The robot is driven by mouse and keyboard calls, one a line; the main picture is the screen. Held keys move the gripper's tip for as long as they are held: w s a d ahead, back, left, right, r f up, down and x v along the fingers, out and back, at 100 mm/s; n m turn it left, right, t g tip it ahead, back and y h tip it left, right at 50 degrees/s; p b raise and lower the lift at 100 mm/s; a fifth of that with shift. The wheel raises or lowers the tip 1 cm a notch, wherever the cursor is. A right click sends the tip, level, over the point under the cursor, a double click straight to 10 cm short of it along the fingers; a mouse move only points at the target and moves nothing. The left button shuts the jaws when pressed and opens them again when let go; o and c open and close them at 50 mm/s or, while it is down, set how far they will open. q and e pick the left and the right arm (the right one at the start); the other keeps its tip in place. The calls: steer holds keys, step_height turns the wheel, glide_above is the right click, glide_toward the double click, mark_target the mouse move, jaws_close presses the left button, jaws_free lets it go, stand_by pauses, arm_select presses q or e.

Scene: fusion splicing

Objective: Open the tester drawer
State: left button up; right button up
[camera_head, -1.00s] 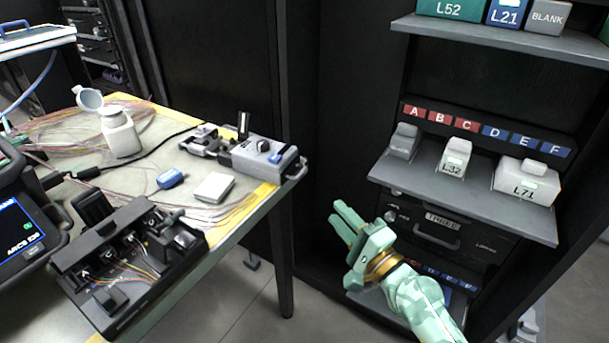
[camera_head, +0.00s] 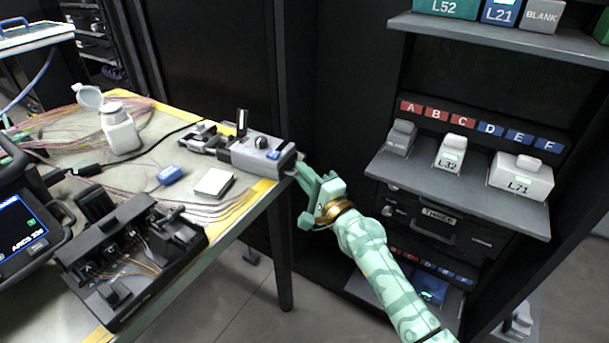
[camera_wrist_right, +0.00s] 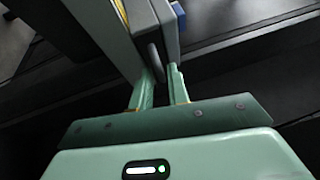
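A grey boxy device (camera_head: 258,153) with a round knob and a blue button sits at the bench's right corner. A handle (camera_wrist_right: 156,62) sticks out of its end face in the right wrist view. My right gripper (camera_head: 299,172) is at this end of the device. In the right wrist view (camera_wrist_right: 160,80) its two fingers are apart, with the handle between or just ahead of their tips; I cannot tell whether they touch it. My left gripper is not in view.
The bench (camera_head: 235,222) carries a black splicer-like unit (camera_head: 130,262), a white bottle (camera_head: 119,130), a white box (camera_head: 213,183), a blue item (camera_head: 170,175) and loose fibres. The rack shelf (camera_head: 460,187) holds labelled grey and white boxes. Open floor lies between bench and rack.

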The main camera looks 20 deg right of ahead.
jaws_close()
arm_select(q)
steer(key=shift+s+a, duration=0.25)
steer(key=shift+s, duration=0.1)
arm_select(e)
steer(key=s+d, duration=0.5)
steer(key=shift+s+d, duration=0.25)
steer(key=shift+s, duration=0.1)
steer(key=shift+o, duration=2.1)
jaws_free()
arm_select(q)
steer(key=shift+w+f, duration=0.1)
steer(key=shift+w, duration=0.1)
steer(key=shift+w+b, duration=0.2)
steer(key=shift+b, duration=0.1)
arm_select(e)
steer(key=shift+s, duration=0.1)
